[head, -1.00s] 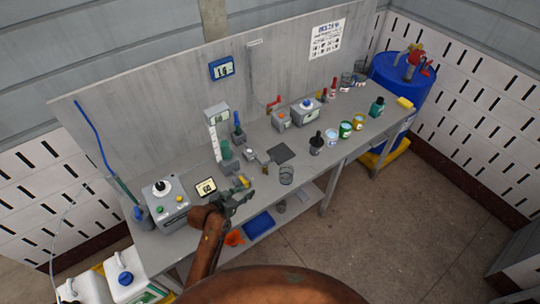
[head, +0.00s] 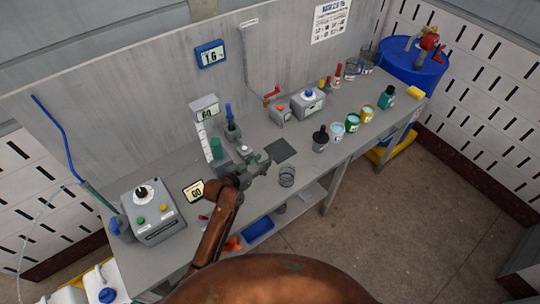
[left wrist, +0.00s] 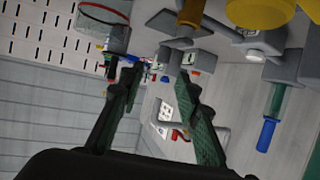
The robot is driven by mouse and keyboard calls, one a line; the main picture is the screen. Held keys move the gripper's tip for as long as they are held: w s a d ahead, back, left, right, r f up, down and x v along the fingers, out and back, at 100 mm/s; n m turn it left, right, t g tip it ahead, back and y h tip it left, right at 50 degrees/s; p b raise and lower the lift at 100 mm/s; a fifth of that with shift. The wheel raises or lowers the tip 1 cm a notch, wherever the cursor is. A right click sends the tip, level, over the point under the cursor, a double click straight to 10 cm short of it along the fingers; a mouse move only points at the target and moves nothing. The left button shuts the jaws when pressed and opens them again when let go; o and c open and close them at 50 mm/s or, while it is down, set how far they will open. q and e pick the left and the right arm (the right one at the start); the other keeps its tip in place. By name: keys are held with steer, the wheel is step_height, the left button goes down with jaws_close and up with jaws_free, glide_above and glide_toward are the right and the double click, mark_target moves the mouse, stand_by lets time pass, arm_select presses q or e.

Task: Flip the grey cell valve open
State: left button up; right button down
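My left gripper (head: 257,165) is over the bench, left of the wire cup, in the head view. In the left wrist view its fingers (left wrist: 157,78) are apart with nothing between them. A small grey block with a white knob (head: 244,150) sits just behind it; the knob shows in the left wrist view (left wrist: 255,54). A brass-coloured cylinder (left wrist: 192,14) and a yellow rounded part (left wrist: 262,14) are close beyond the fingers. I cannot tell which part is the grey cell valve; the gripper hides some of this spot. My right gripper is out of view.
A blue-handled fixture (head: 231,118) and a display post (head: 204,108) stand behind the gripper. A wire cup (head: 287,177) is to its right, near the front edge. A red-levered pipe (head: 271,91) and several jars are further right.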

mark_target(270, 156)
arm_select(q)
steer(key=shift+x, duration=3.85)
steer(key=shift+a, duration=0.1)
steer(key=shift+f, duration=0.1)
jaws_close()
